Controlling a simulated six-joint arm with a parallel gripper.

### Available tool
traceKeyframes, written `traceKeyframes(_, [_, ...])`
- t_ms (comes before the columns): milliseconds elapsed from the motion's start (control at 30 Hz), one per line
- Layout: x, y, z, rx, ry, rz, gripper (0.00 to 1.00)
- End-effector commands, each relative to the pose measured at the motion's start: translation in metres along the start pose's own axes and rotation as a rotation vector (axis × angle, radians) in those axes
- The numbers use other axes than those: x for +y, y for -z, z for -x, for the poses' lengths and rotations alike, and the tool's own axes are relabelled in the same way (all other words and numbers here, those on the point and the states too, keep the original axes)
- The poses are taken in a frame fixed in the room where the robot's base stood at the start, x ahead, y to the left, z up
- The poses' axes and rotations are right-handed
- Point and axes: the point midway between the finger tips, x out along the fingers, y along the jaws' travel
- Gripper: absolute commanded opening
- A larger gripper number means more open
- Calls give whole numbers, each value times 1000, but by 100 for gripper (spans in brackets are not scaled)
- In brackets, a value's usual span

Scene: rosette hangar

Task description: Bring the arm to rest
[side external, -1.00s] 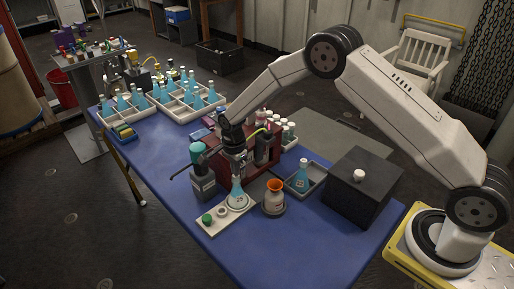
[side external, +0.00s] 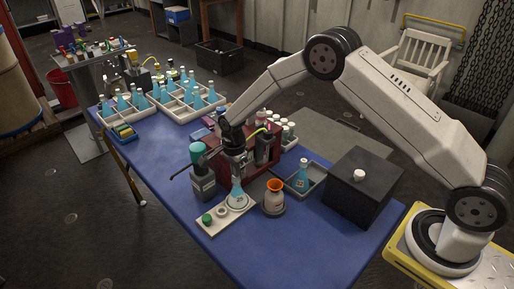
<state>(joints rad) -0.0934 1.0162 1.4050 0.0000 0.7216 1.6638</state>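My gripper (side external: 236,167) is above the blue table (side external: 290,238), pointing down in front of the dark red apparatus. Just below it a flask with blue liquid (side external: 237,194) stands upright on a white tray (side external: 212,222). The fingertips are close to the flask's neck. They are too small and dark to tell whether they touch it or are open or shut. A green cap (side external: 207,219) and a small pale ring lie on the same tray.
An orange-topped vessel (side external: 274,198), a blue flask in a grey tray (side external: 302,176) and a black box (side external: 360,187) stand to the right. A teal-topped bottle (side external: 198,160) is close on the left. Compartment trays of blue flasks (side external: 127,118) fill the far end. The front table is clear.

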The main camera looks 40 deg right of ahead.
Motion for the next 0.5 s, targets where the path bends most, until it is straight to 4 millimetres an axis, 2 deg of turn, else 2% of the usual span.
traceKeyframes(500, [0, 0, 22, 0, 2, 0, 0])
